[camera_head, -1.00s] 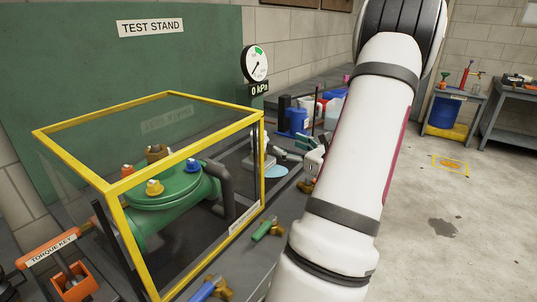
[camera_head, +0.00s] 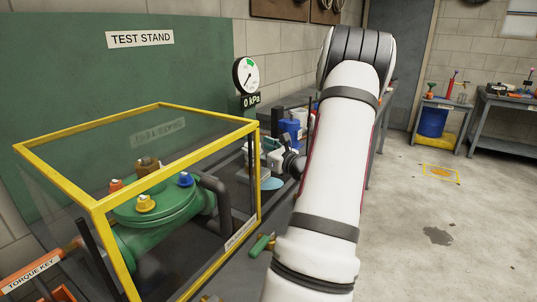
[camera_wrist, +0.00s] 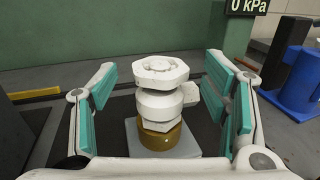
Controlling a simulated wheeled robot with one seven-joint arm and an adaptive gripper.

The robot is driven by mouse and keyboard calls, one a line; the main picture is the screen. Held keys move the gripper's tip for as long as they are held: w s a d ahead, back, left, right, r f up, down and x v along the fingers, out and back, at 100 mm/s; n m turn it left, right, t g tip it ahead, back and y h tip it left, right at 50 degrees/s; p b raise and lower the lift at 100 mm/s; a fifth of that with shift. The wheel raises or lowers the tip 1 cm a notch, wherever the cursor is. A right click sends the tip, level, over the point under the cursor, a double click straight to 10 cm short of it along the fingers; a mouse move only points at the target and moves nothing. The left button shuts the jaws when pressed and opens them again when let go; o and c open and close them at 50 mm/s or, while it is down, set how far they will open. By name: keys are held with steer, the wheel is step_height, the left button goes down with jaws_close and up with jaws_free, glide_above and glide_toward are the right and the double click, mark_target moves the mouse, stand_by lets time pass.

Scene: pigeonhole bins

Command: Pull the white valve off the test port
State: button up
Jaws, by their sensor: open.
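The white valve (camera_wrist: 160,90) stands upright on the brass test port (camera_wrist: 160,136), which rises from a pale grey base (camera_wrist: 134,150). The valve has a hex-shaped top and a short side stub pointing right. My gripper (camera_wrist: 160,74) is open, with one teal-padded finger on each side of the valve. A clear gap shows on the left; the right finger is close to the stub, and I cannot tell whether they touch.
A clear guard with a yellow frame (camera_head: 190,113) covers a green fitting (camera_head: 158,205) left of my arm. A gauge (camera_head: 246,76) reading 0 kPa is behind. A blue container (camera_wrist: 304,80) stands at the right.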

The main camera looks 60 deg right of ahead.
steer(key=shift+x, duration=1.4)
jaws_close()
steer(key=shift+r, duration=0.25)
steer(key=shift+r, duration=0.3)
steer(key=shift+r+p, duration=0.2)
steer(key=shift+p, duration=0.1)
steer(key=shift+r+p, duration=1.25)
steer(key=shift+r, duration=1.05)
